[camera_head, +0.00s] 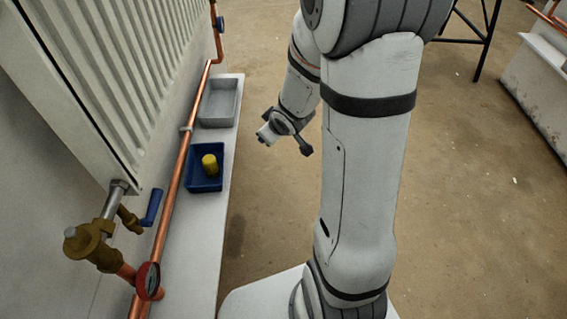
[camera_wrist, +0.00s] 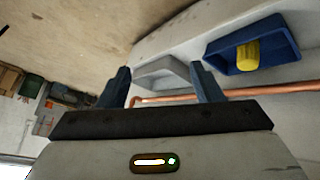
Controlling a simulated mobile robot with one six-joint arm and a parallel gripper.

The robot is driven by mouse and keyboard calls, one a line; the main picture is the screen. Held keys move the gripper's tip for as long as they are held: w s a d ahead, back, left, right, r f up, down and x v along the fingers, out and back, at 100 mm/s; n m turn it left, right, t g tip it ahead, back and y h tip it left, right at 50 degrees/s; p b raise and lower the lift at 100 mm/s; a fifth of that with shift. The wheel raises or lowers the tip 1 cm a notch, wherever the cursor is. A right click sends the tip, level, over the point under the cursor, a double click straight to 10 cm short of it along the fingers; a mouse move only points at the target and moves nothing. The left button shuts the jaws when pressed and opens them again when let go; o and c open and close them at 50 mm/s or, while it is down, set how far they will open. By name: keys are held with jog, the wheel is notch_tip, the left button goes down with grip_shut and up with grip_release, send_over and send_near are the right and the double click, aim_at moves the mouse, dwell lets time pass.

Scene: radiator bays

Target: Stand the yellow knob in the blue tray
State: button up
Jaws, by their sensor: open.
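The yellow knob (camera_head: 210,164) stands inside the blue tray (camera_head: 193,183) on the white ledge, in the head view. Both also show at the upper right of the wrist view, the knob (camera_wrist: 247,55) within the walls of the blue tray (camera_wrist: 287,47). The knob looks upright in the head view. My gripper (camera_head: 283,138) is off to the right of the ledge, apart from the tray and the knob. In the wrist view its two fingers (camera_wrist: 160,88) are spread wide with nothing between them.
A grey tray (camera_head: 218,103) sits behind the blue tray on the ledge (camera_head: 226,150). A copper pipe (camera_head: 172,190) runs along the wall beside the trays. A radiator (camera_head: 95,75), a brass valve (camera_head: 92,246) and a blue lever (camera_head: 151,207) are at left. Open floor (camera_head: 265,210) lies right of the ledge.

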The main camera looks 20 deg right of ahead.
jog(key=s+a+r+m+g, duration=0.2)
jog(key=s+r, duration=0.3)
jog(key=s, duration=0.5)
jog(key=s+a+r+m+g, duration=0.2)
jog(key=s+r+m+g, duration=0.1)
jog(key=s, duration=0.7)
notch_tip(320, 180, up, 2)
jog(key=shift+s+r+m+g, duration=0.25)
jog(key=shift+s+m+g, duration=0.15)
jog(key=shift+g, duration=0.3)
